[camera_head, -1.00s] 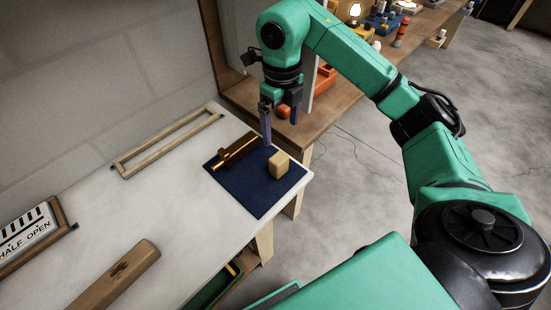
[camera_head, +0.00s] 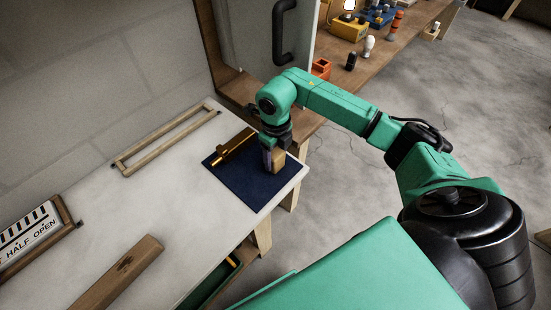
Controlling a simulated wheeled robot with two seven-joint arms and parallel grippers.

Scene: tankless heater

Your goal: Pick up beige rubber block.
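The beige rubber block (camera_head: 279,163) stands on the dark blue mat (camera_head: 252,190) near the right corner of the white table. My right gripper (camera_head: 272,160) points down at the block, with a finger along its left side. The other finger is hidden behind the block or the wrist. I cannot tell whether the fingers touch the block or how far apart they are. My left gripper is not in view.
A brass and dark brown tool (camera_head: 234,148) lies on the mat just left of my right gripper. A wooden frame (camera_head: 166,140), a wooden block (camera_head: 118,272) and a framed sign (camera_head: 35,237) are on the white table (camera_head: 140,205). A wooden bench (camera_head: 380,60) stands behind.

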